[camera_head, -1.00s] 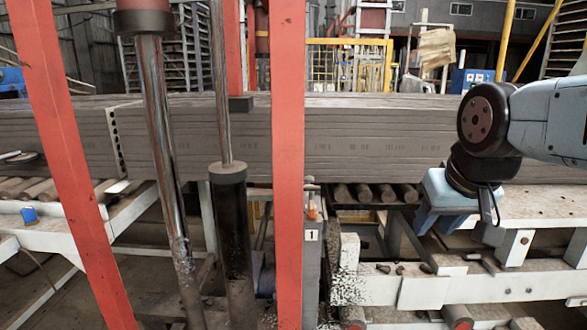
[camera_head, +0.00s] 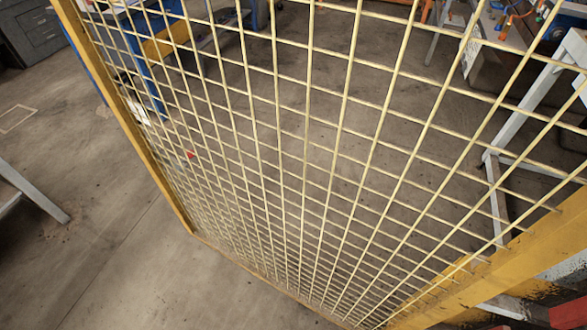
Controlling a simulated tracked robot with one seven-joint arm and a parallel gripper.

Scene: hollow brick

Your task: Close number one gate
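A yellow wire-mesh gate or fence panel (camera_head: 308,142) fills most of the view, close in front of the camera. Its yellow frame runs down the left side to a low corner near the floor. At the lower right it meets a thick yellow post or beam (camera_head: 540,240). No number shows on the panel, so I cannot tell whether it is gate number one, nor whether it is open or shut. My gripper and arm are not in view.
Bare concrete floor (camera_head: 110,255) lies clear at the lower left. A grey metal leg (camera_head: 32,192) stands at the left edge. Behind the mesh are a blue frame (camera_head: 140,62) and a light grey stand (camera_head: 530,100). A dark cabinet (camera_head: 45,45) is at the upper left.

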